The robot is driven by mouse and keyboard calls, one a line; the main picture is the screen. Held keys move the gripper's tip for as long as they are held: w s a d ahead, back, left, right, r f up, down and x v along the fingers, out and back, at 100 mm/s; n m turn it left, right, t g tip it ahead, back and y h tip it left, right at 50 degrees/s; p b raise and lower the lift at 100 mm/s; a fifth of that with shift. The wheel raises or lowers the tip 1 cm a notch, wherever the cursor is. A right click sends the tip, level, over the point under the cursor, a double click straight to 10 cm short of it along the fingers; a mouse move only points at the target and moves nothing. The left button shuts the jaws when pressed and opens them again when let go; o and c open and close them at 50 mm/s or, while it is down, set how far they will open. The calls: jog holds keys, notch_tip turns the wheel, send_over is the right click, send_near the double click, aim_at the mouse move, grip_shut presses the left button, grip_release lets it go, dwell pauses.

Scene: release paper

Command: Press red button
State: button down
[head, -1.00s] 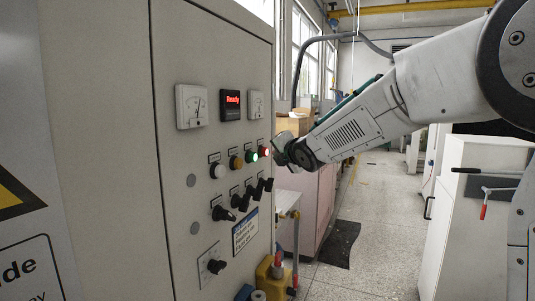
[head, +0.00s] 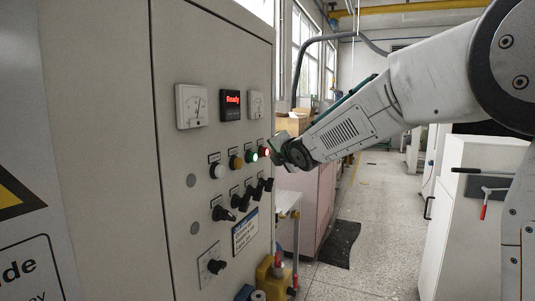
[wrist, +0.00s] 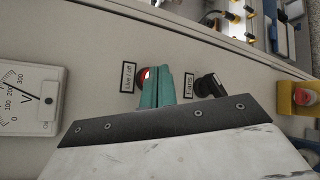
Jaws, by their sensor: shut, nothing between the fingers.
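The red button (head: 265,151) is the right end of a row of round buttons on the grey cabinet's (head: 215,60) panel. In the wrist view the red button (wrist: 143,75) shows partly behind my gripper (wrist: 164,72), beside a label. My gripper's green fingers are shut and empty, with their tips at or very close to the button. I cannot tell whether they touch it. In the head view my gripper (head: 277,150) is just right of the red button, at its height.
White, amber (head: 236,162) and green (head: 251,156) buttons sit left of the red one. Several black knobs (head: 244,202) are below. A gauge (wrist: 30,98) and a yellow box with a red button (wrist: 297,97) show in the wrist view. The aisle floor is open to the right.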

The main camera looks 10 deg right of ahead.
jog(key=shift+w+a, duration=0.3)
jog(key=shift+a, duration=0.05)
dwell(0.7)
dwell(0.4)
jog(key=shift+s+d, duration=0.55)
jog(key=shift+d, duration=0.15)
jog(key=s+d, duration=0.1)
jog(key=d, duration=0.1)
jog(key=s+d, duration=0.2)
dwell(0.8)
